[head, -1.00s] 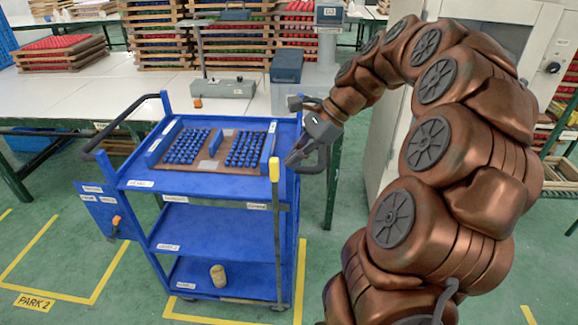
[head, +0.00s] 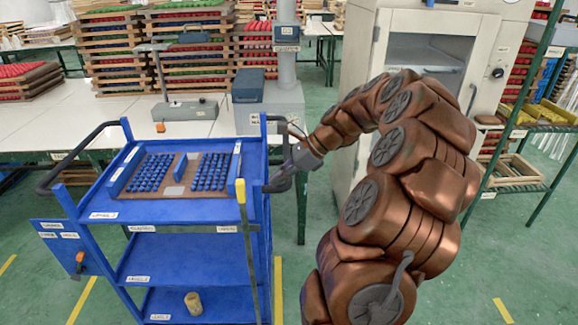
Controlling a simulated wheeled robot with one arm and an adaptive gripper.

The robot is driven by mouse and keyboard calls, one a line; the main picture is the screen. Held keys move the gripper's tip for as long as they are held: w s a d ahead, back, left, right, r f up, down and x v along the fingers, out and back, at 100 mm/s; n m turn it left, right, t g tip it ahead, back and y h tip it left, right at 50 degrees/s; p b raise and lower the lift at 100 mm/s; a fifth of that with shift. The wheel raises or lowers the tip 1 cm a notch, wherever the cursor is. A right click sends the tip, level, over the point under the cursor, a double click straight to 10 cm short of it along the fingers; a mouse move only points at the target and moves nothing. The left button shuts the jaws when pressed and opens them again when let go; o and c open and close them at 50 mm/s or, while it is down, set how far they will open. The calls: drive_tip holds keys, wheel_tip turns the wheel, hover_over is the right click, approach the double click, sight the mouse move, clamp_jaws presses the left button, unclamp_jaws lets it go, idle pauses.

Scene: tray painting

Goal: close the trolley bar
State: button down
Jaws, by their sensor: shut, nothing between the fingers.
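The blue trolley (head: 190,210) stands left of centre, with a tray of small blue parts on its top shelf. A thin dark bar with a yellow upper end (head: 241,191) stands nearly upright at the trolley's front right corner. Its lower part runs down past the shelves. My gripper (head: 277,181) is shut and empty at the trolley's right side, by the black handle (head: 285,128). It is to the right of the bar's yellow end and apart from it. I cannot tell whether it touches the handle.
A roll-like beige object (head: 193,303) stands on the bottom shelf. A white table (head: 60,125) with stacked trays is behind the trolley. A light cabinet (head: 350,110) and a green rack (head: 515,185) stand at the right. Green floor is free in front.

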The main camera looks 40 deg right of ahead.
sight(255, 184)
drive_tip(key=shift+w+a+f+p, duration=0.25)
drive_tip(key=shift+w+a+f, duration=0.05)
drive_tip(key=shift+w+a, duration=0.4)
drive_tip(key=shift+w+a+f+p, duration=0.25)
drive_tip(key=shift+w+a+f, duration=0.1)
drive_tip(key=shift+w+a, duration=0.35)
drive_tip(key=shift+w+a+f+p, duration=0.3)
drive_tip(key=shift+w+a, duration=0.25)
drive_tip(key=shift+a, duration=0.3)
